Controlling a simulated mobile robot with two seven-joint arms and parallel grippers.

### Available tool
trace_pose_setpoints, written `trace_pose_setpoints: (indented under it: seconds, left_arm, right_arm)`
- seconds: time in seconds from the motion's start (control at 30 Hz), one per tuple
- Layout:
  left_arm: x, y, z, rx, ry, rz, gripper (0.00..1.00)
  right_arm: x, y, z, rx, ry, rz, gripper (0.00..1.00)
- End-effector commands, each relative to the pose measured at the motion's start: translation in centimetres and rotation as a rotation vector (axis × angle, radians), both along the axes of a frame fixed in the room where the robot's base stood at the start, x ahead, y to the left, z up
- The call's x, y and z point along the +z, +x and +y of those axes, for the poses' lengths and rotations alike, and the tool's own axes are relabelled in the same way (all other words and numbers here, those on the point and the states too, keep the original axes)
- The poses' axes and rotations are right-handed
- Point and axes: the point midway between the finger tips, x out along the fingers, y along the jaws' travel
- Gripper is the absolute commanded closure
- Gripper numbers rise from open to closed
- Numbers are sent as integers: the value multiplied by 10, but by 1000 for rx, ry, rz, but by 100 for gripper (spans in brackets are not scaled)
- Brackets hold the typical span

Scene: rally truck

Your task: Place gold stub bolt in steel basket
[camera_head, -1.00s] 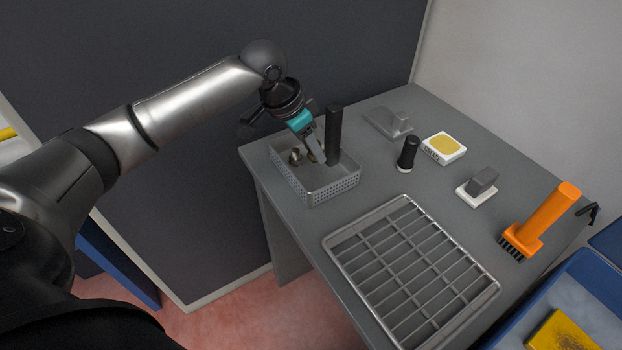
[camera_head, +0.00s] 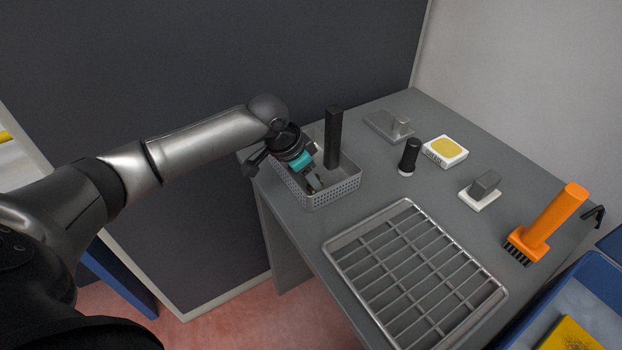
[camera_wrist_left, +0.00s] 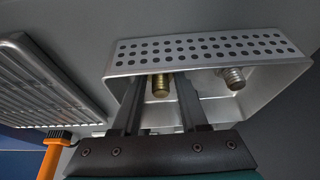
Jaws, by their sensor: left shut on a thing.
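The steel basket (camera_head: 335,191) is a perforated open tray at the desk's left corner. My left gripper (camera_head: 314,182) reaches down into it near its front wall. In the left wrist view, the left gripper (camera_wrist_left: 160,98) is shut on the gold stub bolt (camera_wrist_left: 160,86), which sits between the fingers, inside the basket's outline (camera_wrist_left: 210,49). Whether the bolt touches the basket floor I cannot tell. A silver bolt (camera_wrist_left: 233,79) stands apart inside the basket.
A tall black block (camera_head: 333,138) rises from the basket's back right. A wire rack (camera_head: 415,273) lies in front. A black cylinder (camera_head: 409,156), a yellow-topped box (camera_head: 445,151), grey blocks (camera_head: 485,184) and an orange brush (camera_head: 548,222) stand to the right.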

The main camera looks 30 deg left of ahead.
Motion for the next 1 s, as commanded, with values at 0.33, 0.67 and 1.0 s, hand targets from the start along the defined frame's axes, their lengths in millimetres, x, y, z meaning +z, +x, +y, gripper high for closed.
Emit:
trace_pose_setpoints:
  seconds: [0.33, 0.67, 1.0]
  left_arm:
    - [-2, 0, 0, 0, 1, 1, 27]
    - [3, -1, 1, 0, 0, 0, 27]
    - [65, -22, 14, -1, 3, -2, 27]
  right_arm:
    - [1, 0, 1, 0, 2, -1, 50]
    - [0, 0, 3, 0, 4, -1, 50]
    - [19, 0, 3, 0, 4, -1, 50]
